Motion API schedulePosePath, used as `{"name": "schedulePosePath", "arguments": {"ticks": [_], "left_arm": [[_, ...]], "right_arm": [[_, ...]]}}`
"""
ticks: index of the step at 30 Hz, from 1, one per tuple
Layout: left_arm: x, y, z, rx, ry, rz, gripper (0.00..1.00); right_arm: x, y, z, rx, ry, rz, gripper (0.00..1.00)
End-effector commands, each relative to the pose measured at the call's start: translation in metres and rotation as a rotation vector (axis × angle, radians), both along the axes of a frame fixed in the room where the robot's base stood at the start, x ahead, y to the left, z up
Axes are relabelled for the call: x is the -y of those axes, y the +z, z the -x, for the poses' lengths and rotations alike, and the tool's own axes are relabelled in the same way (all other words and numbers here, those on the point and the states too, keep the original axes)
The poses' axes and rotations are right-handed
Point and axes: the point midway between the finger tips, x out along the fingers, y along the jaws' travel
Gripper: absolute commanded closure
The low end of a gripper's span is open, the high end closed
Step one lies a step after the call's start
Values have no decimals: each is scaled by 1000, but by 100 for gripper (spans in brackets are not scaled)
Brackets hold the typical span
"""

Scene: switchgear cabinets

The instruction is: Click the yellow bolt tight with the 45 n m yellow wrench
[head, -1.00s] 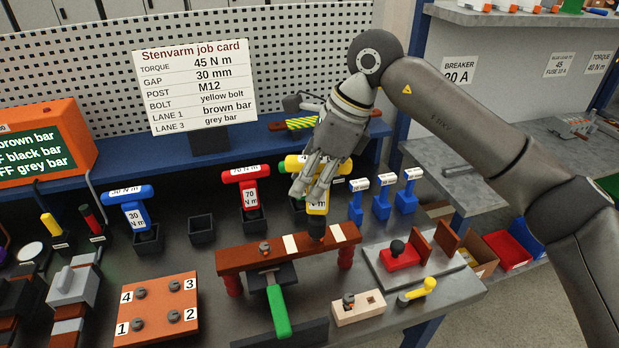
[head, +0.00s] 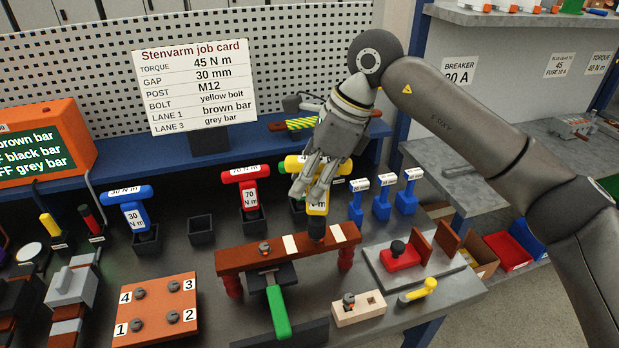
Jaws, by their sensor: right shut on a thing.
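My right gripper (head: 318,190) is shut on the yellow T-handled wrench (head: 316,207). The wrench stands roughly upright, with its yellow crossbar showing on both sides of the fingers. Its dark lower end meets the right part of the brown bar (head: 258,257) in the picture, beside a white stripe. The yellow bolt is not visible; the wrench end hides that spot, and I cannot tell whether it is seated on a bolt. A grey bolt (head: 265,247) shows further left on the bar. The job card (head: 196,85) reads 45 N m and yellow bolt. My left gripper is out of view.
A blue wrench (head: 130,210) and a red wrench (head: 247,190) stand in holders behind the bar. A green-handled tool (head: 277,308) lies in front of it. Small blue tools (head: 382,205) stand to the right. An orange numbered plate (head: 157,310) is at front left.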

Motion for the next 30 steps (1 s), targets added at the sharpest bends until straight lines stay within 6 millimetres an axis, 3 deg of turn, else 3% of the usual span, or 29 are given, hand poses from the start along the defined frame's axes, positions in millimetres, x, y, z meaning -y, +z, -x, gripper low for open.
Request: {"name": "schedulePosePath", "arguments": {"ticks": [30], "left_arm": [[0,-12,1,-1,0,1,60]], "right_arm": [[0,-13,0,1,1,-1,100]]}}
